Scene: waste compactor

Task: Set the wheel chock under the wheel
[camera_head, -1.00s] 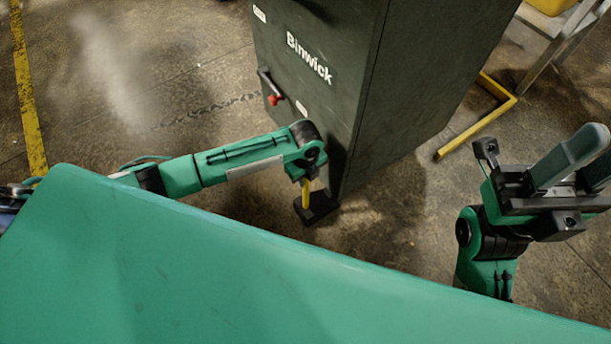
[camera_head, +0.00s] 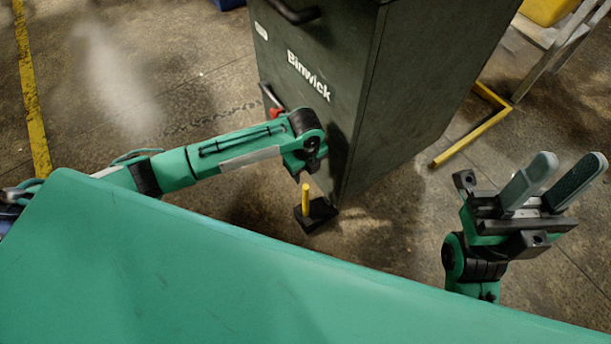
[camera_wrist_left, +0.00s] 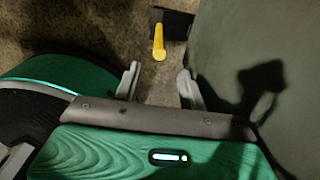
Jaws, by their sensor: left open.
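The wheel chock (camera_head: 318,215) is a black block with an upright yellow handle (camera_head: 305,197). It sits on the floor at the near lower corner of the dark green Binwick compactor (camera_head: 335,90). The wheel itself cannot be made out. My left gripper is mostly hidden behind its arm in the head view. In the left wrist view my left gripper (camera_wrist_left: 160,72) is open and empty, its fingers apart beside the compactor wall. The yellow handle (camera_wrist_left: 158,42) stands just beyond the gap between the fingertips, not gripped. My right gripper (camera_head: 572,160) is open and empty at the right.
A yellow floor bracket (camera_head: 475,125) lies right of the compactor. A stand with a yellow container (camera_head: 548,10) is at the top right. A red-knobbed lever (camera_head: 274,110) juts from the compactor's left face. The concrete floor left of it is clear.

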